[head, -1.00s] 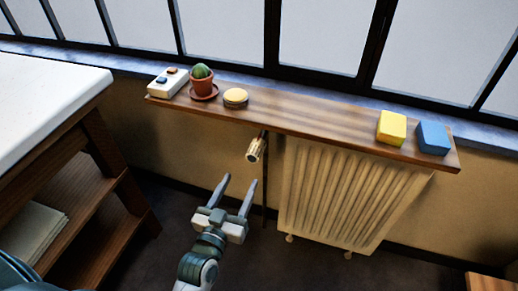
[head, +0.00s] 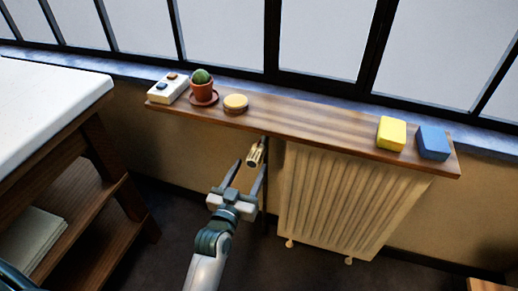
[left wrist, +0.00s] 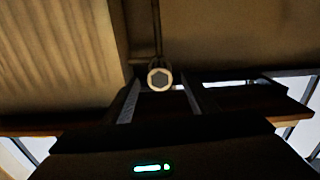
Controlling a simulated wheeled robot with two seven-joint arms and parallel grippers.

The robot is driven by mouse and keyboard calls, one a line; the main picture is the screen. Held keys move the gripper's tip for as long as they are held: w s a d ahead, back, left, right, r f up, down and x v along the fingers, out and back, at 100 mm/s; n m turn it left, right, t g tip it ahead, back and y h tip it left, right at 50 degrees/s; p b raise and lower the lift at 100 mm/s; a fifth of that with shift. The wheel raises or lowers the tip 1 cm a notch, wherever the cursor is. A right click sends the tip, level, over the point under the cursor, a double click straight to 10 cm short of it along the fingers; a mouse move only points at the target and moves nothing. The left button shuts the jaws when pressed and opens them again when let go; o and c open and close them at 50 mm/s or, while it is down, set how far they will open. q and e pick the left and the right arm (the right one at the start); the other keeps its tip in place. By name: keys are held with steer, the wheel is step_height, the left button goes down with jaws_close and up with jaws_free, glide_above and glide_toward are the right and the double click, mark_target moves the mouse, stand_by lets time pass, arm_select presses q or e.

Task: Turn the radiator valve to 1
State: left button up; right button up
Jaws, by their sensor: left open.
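The radiator valve (head: 256,154) is a small cream-coloured knob at the upper left of the radiator (head: 345,200), below the wooden shelf. My left gripper (head: 246,170) is open, with its two fingers pointing up toward the valve, one on each side of it in the head view. In the left wrist view the valve (left wrist: 159,78) shows end-on as a round face with a grey centre, between the tips of my left gripper (left wrist: 160,98). I cannot tell whether the fingers touch it. No numbers on the valve are readable. My right gripper is not in view.
The wooden shelf (head: 310,122) above holds a white box with buttons (head: 168,88), a potted cactus (head: 202,84), a round yellow-topped tin (head: 235,103), a yellow block (head: 391,133) and a blue block (head: 433,142). A white-topped table (head: 50,100) stands at the left.

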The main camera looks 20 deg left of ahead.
mark_target(259, 149)
arm_select(q)
steer(key=w, duration=0.8)
steer(key=shift+d, duration=0.15)
steer(key=shift+w, duration=0.65)
steer(key=c, duration=1.1)
steer(key=shift+o, duration=0.2)
